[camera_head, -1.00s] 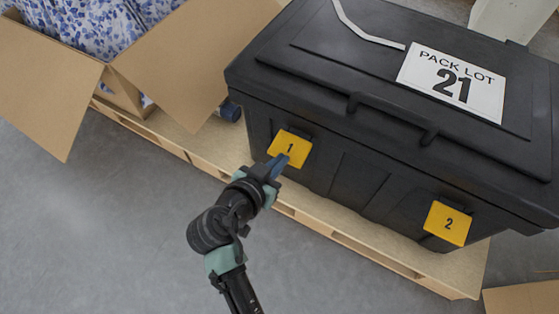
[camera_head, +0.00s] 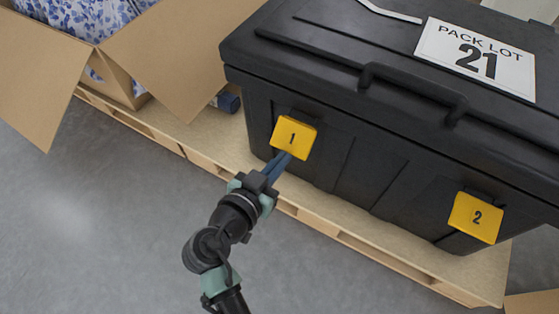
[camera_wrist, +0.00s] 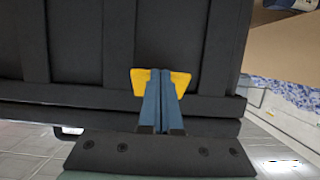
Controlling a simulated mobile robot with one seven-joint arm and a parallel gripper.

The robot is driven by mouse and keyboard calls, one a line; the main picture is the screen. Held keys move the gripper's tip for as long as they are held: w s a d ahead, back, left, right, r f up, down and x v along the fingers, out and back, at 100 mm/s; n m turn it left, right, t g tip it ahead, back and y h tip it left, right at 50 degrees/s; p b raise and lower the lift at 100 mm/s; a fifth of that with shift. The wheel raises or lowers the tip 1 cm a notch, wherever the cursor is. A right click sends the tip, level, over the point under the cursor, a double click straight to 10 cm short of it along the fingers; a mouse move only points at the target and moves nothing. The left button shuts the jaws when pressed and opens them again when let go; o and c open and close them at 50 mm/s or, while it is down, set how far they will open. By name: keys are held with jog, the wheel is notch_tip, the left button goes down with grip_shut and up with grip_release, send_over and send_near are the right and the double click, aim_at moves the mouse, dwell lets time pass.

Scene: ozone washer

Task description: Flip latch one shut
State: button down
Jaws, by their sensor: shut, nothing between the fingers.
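Latch one (camera_head: 293,138) is a yellow plate marked 1 on the front of the black bin (camera_head: 350,165), below the lid's edge. Its plate faces up and outward; I cannot tell its exact angle to the wall. My gripper (camera_head: 286,156) has its blue fingers together and empty, tips at the plate's lower edge. In the wrist view the fingers (camera_wrist: 161,75) lie in front of the yellow plate (camera_wrist: 139,79), which shows on both sides of them. Whether they touch it is unclear. Latch two (camera_head: 476,217), a yellow plate marked 2, is farther right.
The bin stands on a wooden pallet (camera_head: 360,246). An open cardboard box (camera_head: 75,75) with blue-and-white contents is at the left. A dark blue cylinder (camera_head: 230,102) lies between box and bin. The grey floor (camera_head: 90,210) in front is clear.

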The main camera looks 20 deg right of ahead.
jog(key=shift+w+d+f+b, duration=0.25)
jog(key=shift+d+f+b, duration=0.1)
jog(key=shift+f+b, duration=0.3)
jog(key=shift+w+d+f+b, duration=0.3)
jog(key=shift+f+b, duration=0.1)
jog(key=shift+f, duration=0.35)
jog(key=shift+w+d+f+b, duration=0.25)
jog(key=shift+d+f+b, duration=0.1)
jog(key=shift+f+b, duration=0.3)
